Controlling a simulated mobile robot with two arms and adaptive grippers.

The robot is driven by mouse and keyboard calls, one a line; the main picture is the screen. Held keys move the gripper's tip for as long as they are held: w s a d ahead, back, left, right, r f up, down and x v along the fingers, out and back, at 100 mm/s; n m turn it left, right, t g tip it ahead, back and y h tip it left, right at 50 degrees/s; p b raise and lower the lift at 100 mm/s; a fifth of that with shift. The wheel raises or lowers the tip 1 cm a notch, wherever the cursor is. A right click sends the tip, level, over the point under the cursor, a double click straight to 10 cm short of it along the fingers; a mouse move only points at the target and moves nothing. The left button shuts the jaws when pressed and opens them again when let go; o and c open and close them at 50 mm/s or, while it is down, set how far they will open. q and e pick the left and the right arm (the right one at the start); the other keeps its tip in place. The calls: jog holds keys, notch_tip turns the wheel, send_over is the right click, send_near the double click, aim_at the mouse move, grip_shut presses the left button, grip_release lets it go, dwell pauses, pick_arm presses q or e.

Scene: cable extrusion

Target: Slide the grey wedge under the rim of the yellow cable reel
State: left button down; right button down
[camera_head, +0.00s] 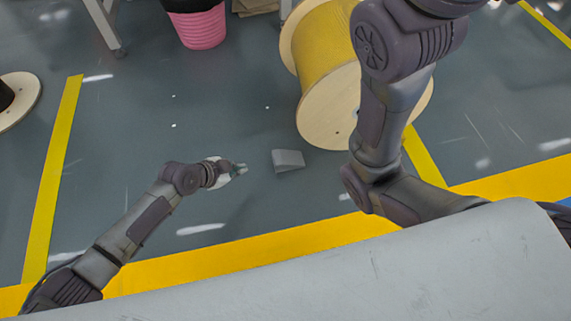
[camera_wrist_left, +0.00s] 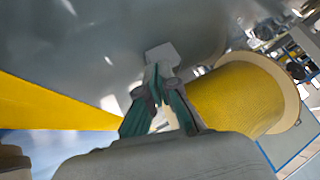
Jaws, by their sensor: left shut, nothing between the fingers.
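The grey wedge (camera_head: 288,160) lies on the floor in the head view, a little to the left of and nearer than the yellow cable reel (camera_head: 327,45). The reel lies on its side, with a pale wooden rim (camera_head: 325,115); there is a gap between wedge and rim. My left gripper (camera_head: 243,169) is shut and empty, low by the floor, just left of the wedge. In the left wrist view the wedge (camera_wrist_left: 163,55) is straight ahead of the shut fingertips (camera_wrist_left: 158,70), and the reel (camera_wrist_left: 235,97) is to the right. My right arm crosses in front of the reel; its gripper is out of view.
A pink reel or bin (camera_head: 201,27) stands at the back. Part of another wooden reel (camera_head: 20,100) shows at the left edge. Yellow floor lines (camera_head: 55,170) mark the area.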

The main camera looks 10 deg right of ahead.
aim_at(301, 159)
pick_arm(q)
jog(key=b+x, duration=0.9)
jog(key=x, duration=0.1)
jog(key=shift+a, duration=0.1)
jog(key=shift+b+x, duration=0.55)
jog(key=shift+x, duration=0.35)
jog(key=shift+r, duration=0.1)
jog(key=shift+s+d, duration=0.15)
jog(key=shift+d, duration=5.65)
jog(key=shift+s+d, duration=0.1)
jog(key=shift+d, duration=0.35)
